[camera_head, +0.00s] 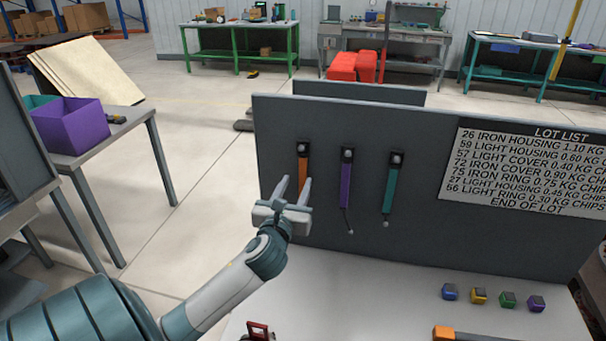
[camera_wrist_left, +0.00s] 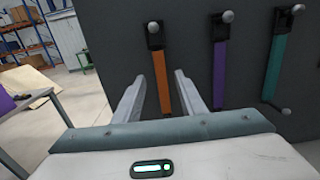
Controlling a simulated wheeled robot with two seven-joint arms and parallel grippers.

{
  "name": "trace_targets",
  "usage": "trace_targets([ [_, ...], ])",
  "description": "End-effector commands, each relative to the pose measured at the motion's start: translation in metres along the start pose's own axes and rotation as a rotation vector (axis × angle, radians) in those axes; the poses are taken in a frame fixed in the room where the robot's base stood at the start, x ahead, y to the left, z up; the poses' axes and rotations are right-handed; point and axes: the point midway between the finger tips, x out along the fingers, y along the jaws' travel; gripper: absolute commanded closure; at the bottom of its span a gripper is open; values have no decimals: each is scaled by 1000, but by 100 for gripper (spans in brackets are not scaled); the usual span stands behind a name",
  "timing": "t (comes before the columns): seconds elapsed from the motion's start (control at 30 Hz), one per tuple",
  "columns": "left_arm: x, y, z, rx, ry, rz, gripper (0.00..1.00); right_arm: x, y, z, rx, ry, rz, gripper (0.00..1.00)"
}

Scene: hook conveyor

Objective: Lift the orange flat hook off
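The orange flat hook (camera_head: 303,168) hangs on the grey upright panel, leftmost of three hooks, under a black mount with a pale round knob. My left gripper (camera_head: 293,188) is open in front of its lower part. In the left wrist view the orange hook (camera_wrist_left: 161,80) shows between the two spread fingers of my left gripper (camera_wrist_left: 160,85), beyond them and not visibly gripped. Its lower end is hidden in the head view. A purple hook (camera_head: 346,187) and a teal hook (camera_head: 389,190) hang to its right. My right gripper is not in view.
A white table (camera_head: 400,300) stands before the panel (camera_head: 420,140), with several small coloured blocks at its right. An orange-ended bar (camera_head: 444,333) and a red object (camera_head: 258,331) lie at its front. A lot list sign (camera_head: 525,170) is on the panel.

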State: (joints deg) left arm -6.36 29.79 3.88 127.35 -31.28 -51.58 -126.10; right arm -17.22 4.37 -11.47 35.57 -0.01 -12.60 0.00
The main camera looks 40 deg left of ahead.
Motion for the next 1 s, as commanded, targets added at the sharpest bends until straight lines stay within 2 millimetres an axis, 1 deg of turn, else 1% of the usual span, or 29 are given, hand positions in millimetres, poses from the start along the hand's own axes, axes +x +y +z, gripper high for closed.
trace_targets([
  [0.33,2,0,0,0,0,0,62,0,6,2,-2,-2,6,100],
  [0.43,5,0,0,0,1,1,62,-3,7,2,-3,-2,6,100],
  [0.57,16,0,2,0,1,2,62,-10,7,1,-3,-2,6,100],
  [0.7,32,0,1,-2,2,3,62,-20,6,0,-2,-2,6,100],
  [0.8,44,0,0,0,1,3,62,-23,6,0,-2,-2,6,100],
  [0.9,51,0,-1,0,1,2,62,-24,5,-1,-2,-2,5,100],
  [1.0,53,-1,-2,0,1,1,62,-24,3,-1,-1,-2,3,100],
])
